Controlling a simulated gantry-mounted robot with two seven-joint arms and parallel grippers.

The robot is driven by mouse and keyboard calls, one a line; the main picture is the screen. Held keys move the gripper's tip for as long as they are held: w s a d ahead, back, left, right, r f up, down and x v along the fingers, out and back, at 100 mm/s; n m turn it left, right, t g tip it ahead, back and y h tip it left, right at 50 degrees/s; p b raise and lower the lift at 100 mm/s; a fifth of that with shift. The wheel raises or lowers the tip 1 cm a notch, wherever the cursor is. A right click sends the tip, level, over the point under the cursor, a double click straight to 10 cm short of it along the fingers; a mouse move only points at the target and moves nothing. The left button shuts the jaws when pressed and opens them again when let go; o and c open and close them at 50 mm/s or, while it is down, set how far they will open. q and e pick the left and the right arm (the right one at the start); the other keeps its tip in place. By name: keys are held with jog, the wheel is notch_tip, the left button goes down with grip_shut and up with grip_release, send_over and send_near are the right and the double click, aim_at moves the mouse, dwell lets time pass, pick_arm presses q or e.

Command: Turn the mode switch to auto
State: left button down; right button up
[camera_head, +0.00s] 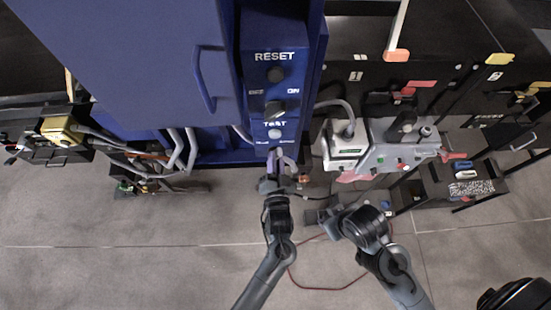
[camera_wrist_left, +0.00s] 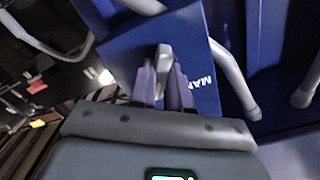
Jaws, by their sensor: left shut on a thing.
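The blue control panel (camera_head: 262,95) carries a RESET button (camera_head: 276,74), an OFF/ON knob (camera_head: 275,108) and a TEST button (camera_head: 275,134). Below these, two small labels flank the place of the mode switch, too small to read. My left gripper (camera_head: 281,158) is at the panel's lower end and covers the switch in the head view. In the left wrist view its two purple fingers (camera_wrist_left: 163,86) are shut on the grey mode switch knob (camera_wrist_left: 164,57). Upside-down letters "MAN" show beside it. My right gripper (camera_head: 322,216) is lower right, apart from the panel; its fingers are unclear.
A large blue cabinet door (camera_head: 130,60) with a handle stands left of the panel. A grey device (camera_head: 385,150) with a hose sits to the right, near black shelving. A red cable (camera_head: 325,287) lies on the open grey floor.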

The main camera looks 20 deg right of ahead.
pick_arm(q)
jog(key=shift+f+m, duration=0.15)
jog(key=shift+m, duration=0.95)
jog(key=shift+p, duration=0.3)
jog(key=c, duration=1.1)
grip_release()
jog(key=shift+w, duration=0.1)
jog(key=shift+b+v, duration=1.1)
jog(key=shift+v, duration=4.35)
